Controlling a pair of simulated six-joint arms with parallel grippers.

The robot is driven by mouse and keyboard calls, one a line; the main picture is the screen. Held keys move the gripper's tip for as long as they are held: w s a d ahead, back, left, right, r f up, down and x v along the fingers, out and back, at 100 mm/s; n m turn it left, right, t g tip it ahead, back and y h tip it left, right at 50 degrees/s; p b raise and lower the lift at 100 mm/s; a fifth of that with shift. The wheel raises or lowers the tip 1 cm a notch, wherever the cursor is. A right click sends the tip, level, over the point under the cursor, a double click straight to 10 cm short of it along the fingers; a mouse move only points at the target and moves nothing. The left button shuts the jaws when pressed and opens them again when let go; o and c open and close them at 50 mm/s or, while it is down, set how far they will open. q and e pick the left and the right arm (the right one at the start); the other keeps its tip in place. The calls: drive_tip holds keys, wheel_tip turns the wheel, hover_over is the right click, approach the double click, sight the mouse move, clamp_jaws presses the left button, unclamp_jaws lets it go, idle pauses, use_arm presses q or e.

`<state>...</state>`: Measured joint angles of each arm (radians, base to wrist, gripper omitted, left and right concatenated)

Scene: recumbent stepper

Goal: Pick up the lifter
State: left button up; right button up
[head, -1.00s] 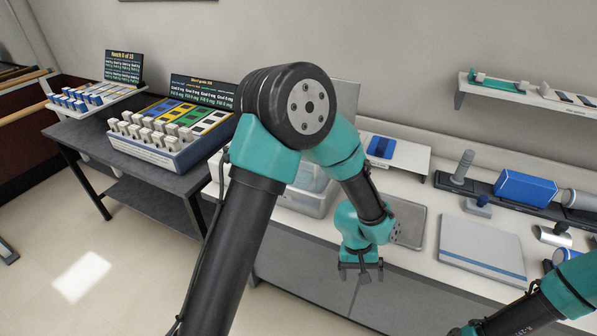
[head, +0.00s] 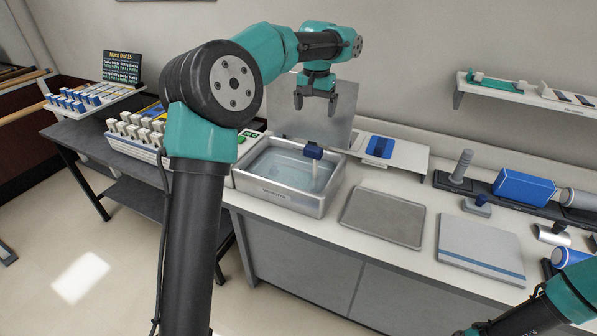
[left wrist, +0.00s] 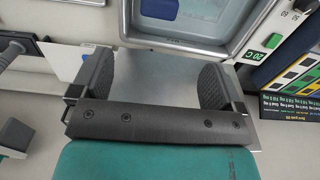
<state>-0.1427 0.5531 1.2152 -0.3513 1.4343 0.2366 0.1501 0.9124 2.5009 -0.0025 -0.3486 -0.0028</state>
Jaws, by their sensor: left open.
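A blue-topped tool with a pale stem, which looks like the lifter (head: 313,152), stands in the water of a metal bath (head: 291,198) on the bench. In the left wrist view, its dark blue top (left wrist: 159,9) seems to show at the upper edge, inside the bath (left wrist: 235,38). My left gripper (head: 315,103) is open and empty, above and behind the bath, with its fingers pointing down. In the left wrist view the two fingers (left wrist: 153,85) are wide apart with nothing between them. My right gripper is out of view; only its arm shows at lower right.
An upright metal panel (head: 325,112) stands behind the bath. A flat grey tray (head: 384,217) and a grey pad (head: 481,246) lie to the right. A slide rack (head: 135,148) stands at left.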

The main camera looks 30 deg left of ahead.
sight(314, 156)
use_arm(q)
drive_tip(key=shift+f, duration=0.1)
wheel_tip(314, 156, down, 12)
drive_tip(key=shift+d+f, duration=0.1)
idle(0.6)
drive_tip(key=shift+w+f, duration=0.1)
drive_tip(key=shift+f, duration=2.5)
drive_tip(key=c, duration=1.5)
drive_tip(key=shift+o, duration=0.2)
wheel_tip(314, 156, up, 10)
drive_tip(key=shift+r, duration=0.1)
